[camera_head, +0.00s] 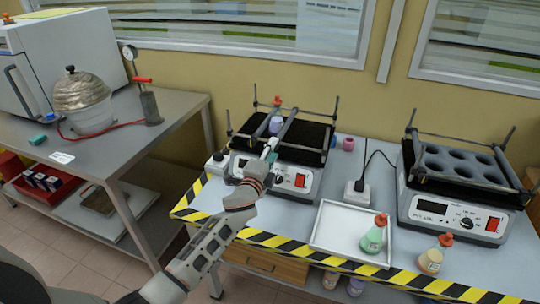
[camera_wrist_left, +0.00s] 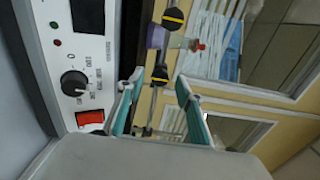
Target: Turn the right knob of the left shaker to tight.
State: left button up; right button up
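The left shaker (camera_head: 291,179) stands on the striped-edge table, with a black platform, crossbars and a front panel. My left gripper (camera_head: 268,157) is at the front of its platform, above the panel. In the left wrist view the teal-tipped fingers (camera_wrist_left: 158,92) are spread apart. A black-and-yellow knob (camera_wrist_left: 160,75) on a metal rod appears between them, seemingly beyond the tips; contact cannot be told. Another such knob (camera_wrist_left: 173,18) is farther along. Whether either knob is tight cannot be told. A purple flask (camera_head: 276,125) with a red stopper sits between the crossbars. My right gripper is not in view.
The right shaker (camera_head: 459,208) stands at the right. A white tray (camera_head: 331,238) holds a green flask (camera_head: 373,236); an orange flask (camera_head: 431,260) stands beside it. A power adapter (camera_head: 357,193) and cable lie between the shakers. A grey side table (camera_head: 110,158) is at the left.

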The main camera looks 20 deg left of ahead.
pick_arm(q)
jog(key=s, duration=1.2)
jog(key=shift+a, duration=0.2)
jog(key=s+d+f+n+g+h, duration=0.1)
jog(key=s+f+n+g, duration=0.2)
jog(key=s+f+n, duration=0.4)
jog(key=s+d+f+n+g+h, duration=0.1)
jog(key=s+f+n+g, duration=0.3)
jog(key=s+f, duration=1.3)
jog(key=s+n, duration=0.3)
jog(key=s, duration=0.1)
jog(key=shift+s+d+f, duration=0.15)
jog(key=shift+s+d, duration=0.2)
